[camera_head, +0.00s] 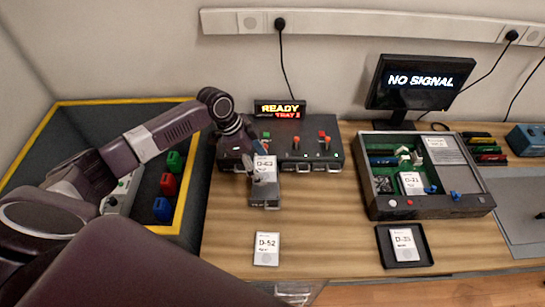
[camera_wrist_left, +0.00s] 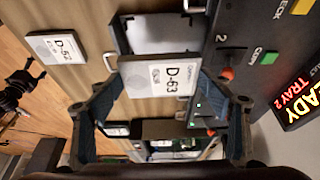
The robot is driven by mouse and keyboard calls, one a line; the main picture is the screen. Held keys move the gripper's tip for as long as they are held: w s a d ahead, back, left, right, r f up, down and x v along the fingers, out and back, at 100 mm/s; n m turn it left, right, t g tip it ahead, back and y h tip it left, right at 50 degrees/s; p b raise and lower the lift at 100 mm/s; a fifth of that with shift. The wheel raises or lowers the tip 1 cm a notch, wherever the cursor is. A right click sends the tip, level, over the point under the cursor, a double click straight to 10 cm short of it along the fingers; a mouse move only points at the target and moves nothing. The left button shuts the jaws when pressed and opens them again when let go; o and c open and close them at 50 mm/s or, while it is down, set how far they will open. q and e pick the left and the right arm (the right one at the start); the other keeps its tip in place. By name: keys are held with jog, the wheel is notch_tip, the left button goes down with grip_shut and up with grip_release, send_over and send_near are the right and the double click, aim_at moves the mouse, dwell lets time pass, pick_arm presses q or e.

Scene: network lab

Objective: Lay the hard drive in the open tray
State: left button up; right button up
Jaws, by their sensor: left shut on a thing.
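The hard drive, a flat grey and white block labelled D-63 (camera_head: 266,172), is between the fingers of my left gripper (camera_head: 256,152). In the left wrist view the drive (camera_wrist_left: 160,78) shows its label, with a dark finger at each side. My left gripper is shut on it. The open tray (camera_head: 264,203) sticks out from the front of the black drive unit (camera_head: 235,147). The drive is over the tray's inner part and hides some of it; I cannot tell whether it touches the tray floor. The tray (camera_wrist_left: 165,35) also shows in the left wrist view.
A sign (camera_head: 280,109) reads READY TRAY 2. A drive labelled D-52 (camera_head: 266,248) lies in front of the tray. Right are a parts case (camera_head: 435,206), a black dish (camera_head: 427,254) with a drive, and a monitor (camera_head: 415,85). A yellow-edged bin (camera_head: 95,102) is at left.

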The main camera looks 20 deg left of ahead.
pick_arm(q)
jog(key=shift+f+b, duration=0.3)
jog(key=shift+f, duration=0.1)
notch_tip(320, 180, down, 4)
jog(key=b, duration=0.4)
jog(key=shift+f, duration=0.2)
jog(key=shift+f+b, duration=1)
jog(key=shift+f, duration=0.45)
jog(key=shift+p, duration=0.3)
jog(key=shift+p, duration=0.4)
jog(key=shift+f, duration=0.15)
dwell(0.9)
jog(key=shift+p, duration=0.3)
jog(key=shift+f, duration=0.25)
dwell(0.5)
